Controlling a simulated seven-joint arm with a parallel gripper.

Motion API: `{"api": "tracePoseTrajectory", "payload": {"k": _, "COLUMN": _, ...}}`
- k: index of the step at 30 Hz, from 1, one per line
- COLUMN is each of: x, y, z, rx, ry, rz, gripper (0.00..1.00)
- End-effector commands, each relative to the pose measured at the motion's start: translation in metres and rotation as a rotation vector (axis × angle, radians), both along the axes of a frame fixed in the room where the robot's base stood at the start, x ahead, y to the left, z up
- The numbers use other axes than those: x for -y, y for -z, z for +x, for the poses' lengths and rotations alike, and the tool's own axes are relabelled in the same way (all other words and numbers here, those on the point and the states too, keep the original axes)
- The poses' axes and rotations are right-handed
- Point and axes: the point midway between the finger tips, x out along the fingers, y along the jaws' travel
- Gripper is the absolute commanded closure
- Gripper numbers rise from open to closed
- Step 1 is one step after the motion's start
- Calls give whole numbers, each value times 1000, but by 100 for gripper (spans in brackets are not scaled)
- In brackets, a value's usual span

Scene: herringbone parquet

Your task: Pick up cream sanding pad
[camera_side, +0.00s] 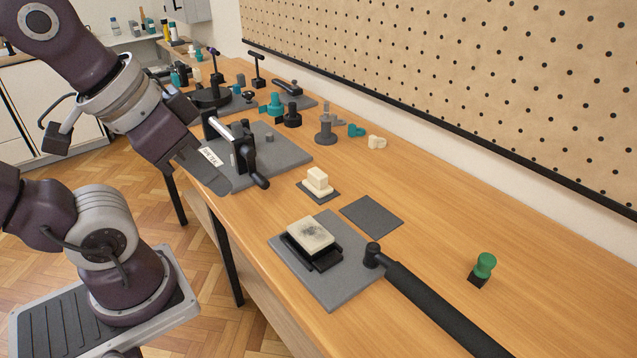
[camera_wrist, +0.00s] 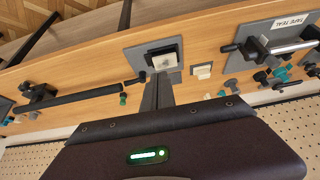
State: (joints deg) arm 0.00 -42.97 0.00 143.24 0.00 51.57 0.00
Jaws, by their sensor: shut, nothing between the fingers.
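A small stepped cream block (camera_side: 318,181), which looks like the sanding pad, sits on a small dark mat on the bench. It also shows in the wrist view (camera_wrist: 203,70). A larger cream slab with grey smudges (camera_side: 311,234) lies in a black holder on a grey plate; it shows in the wrist view (camera_wrist: 165,61) too. I cannot be fully sure which one is the pad. My gripper (camera_side: 222,187) is shut and empty, above the bench's front edge, left of both cream pieces and apart from them. Its fingers (camera_wrist: 159,78) show in the wrist view.
A labelled grey plate with a clamp (camera_side: 291,154) lies close beyond my gripper. A bare dark square (camera_side: 371,216) lies right of the small block.

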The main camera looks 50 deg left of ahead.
Motion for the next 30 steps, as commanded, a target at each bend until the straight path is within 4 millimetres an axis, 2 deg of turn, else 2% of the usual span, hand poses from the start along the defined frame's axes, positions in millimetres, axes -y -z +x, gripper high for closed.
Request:
{"api": "tracePoseTrajectory", "payload": {"k": 4, "x": 0, "y": 0, "z": 0, "rx": 0, "ry": 0, "rz": 0, "gripper": 98}}
{"api": "tracePoseTrajectory", "payload": {"k": 14, "x": 0, "y": 0, "z": 0, "rx": 0, "ry": 0, "rz": 0, "gripper": 34}}
{"api": "tracePoseTrajectory", "payload": {"k": 23, "x": 0, "y": -1, "z": 2, "rx": -4, "ry": 9, "rz": 7, "gripper": 34}}
{"api": "tracePoseTrajectory", "payload": {"k": 26, "x": -6, "y": -9, "z": 27, "rx": -49, "ry": 106, "rz": 77, "gripper": 34}}
{"api": "tracePoseTrajectory", "payload": {"k": 29, "x": -21, "y": -16, "z": 83, "rx": -146, "ry": 338, "rz": 206, "gripper": 34}}
{"api": "tracePoseTrajectory", "payload": {"k": 30, "x": -30, "y": -13, "z": 110, "rx": -189, "ry": 453, "rz": 254, "gripper": 34}}
